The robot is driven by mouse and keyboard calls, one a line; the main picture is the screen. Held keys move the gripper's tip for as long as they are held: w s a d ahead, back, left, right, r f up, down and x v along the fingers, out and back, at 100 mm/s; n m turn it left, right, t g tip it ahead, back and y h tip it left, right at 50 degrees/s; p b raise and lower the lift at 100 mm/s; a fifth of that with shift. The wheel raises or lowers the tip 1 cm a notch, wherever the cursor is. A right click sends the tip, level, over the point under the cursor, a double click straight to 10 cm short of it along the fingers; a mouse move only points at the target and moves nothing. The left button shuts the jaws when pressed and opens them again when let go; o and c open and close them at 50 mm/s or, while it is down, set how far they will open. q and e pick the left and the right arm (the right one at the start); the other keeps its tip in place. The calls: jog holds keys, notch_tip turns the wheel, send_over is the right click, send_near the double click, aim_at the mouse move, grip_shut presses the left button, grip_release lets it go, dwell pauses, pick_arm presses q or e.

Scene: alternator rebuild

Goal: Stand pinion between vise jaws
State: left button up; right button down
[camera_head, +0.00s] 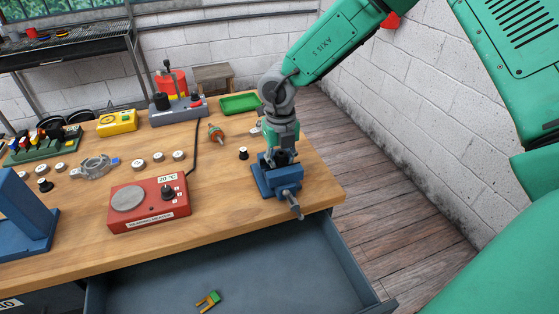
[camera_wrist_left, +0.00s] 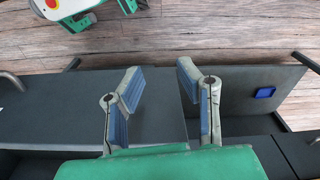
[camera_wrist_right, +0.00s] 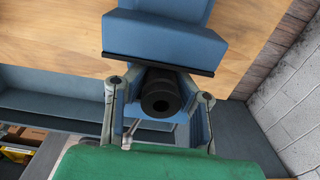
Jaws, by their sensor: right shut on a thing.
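The blue vise (camera_head: 288,178) stands at the right front corner of the wooden bench. My right gripper (camera_head: 281,156) points down over the vise and hides most of its jaws in the head view. In the right wrist view, my right gripper is shut on the pinion (camera_wrist_right: 161,92), a black cylinder with a hole in its end. The pinion lies close to the dark edge of a blue vise jaw (camera_wrist_right: 165,38); I cannot tell whether they touch. My left gripper (camera_wrist_left: 161,76) is open and empty in the left wrist view, outside the head view.
A red heater (camera_head: 150,203) sits left of the vise. A small black-and-white knob-like part (camera_head: 243,153), a red-and-copper part (camera_head: 215,133) and a green tray (camera_head: 240,103) lie behind. An open drawer (camera_head: 240,270) juts out below the bench front.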

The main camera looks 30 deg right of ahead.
jog(key=shift+f, duration=0.5)
jog(key=shift+d, duration=0.1)
jog(key=shift+a+r, duration=0.1)
jog(key=shift+a, duration=0.2)
dwell(0.4)
dwell(0.6)
jog(key=c, duration=1.3)
grip_release()
jog(key=shift+p, duration=0.3)
notch_tip(320, 180, up, 8)
jog(key=p, duration=0.7)
